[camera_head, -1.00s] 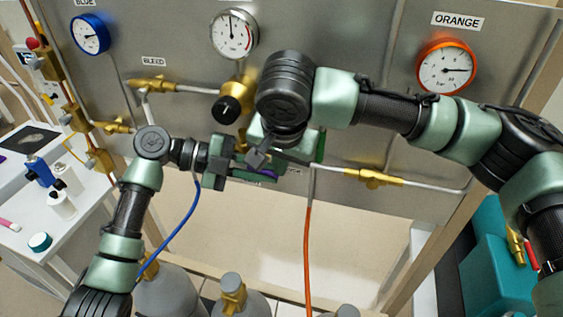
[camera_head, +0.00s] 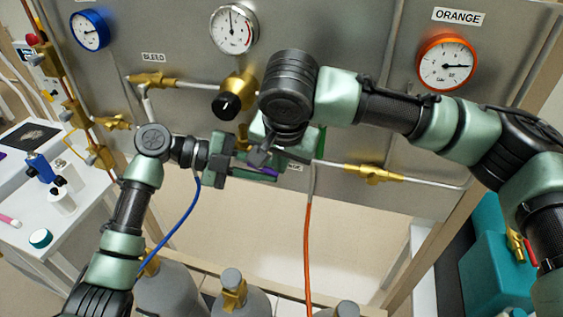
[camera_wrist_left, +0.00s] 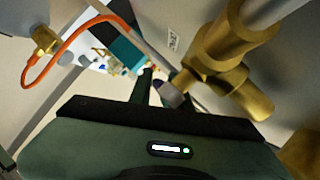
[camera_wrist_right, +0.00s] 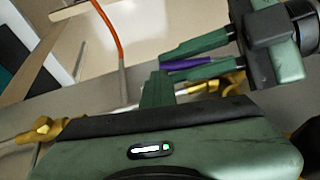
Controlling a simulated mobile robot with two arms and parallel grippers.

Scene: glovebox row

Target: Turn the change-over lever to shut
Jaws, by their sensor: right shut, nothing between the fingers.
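A purple bar (camera_wrist_right: 190,63), which looks like the lever's handle, lies between the two fingers of my left gripper (camera_wrist_right: 203,63) in the right wrist view. I cannot tell whether both fingers press on it. The bar also shows in the head view (camera_head: 265,171), under the pipework, and its pivot is hidden behind my arms. My left gripper also shows in the head view (camera_head: 250,165). My right gripper (camera_wrist_right: 157,90) is shut and empty, close beside the left gripper. In the head view its wrist covers the middle of the valve line.
A brass bleed valve with a black knob (camera_head: 227,104) sits just above my left gripper. A brass fitting (camera_head: 372,173) is on the right pipe. An orange hose (camera_head: 308,240) hangs below. Blue (camera_head: 89,30), white (camera_head: 234,28) and orange (camera_head: 447,63) gauges are on the panel.

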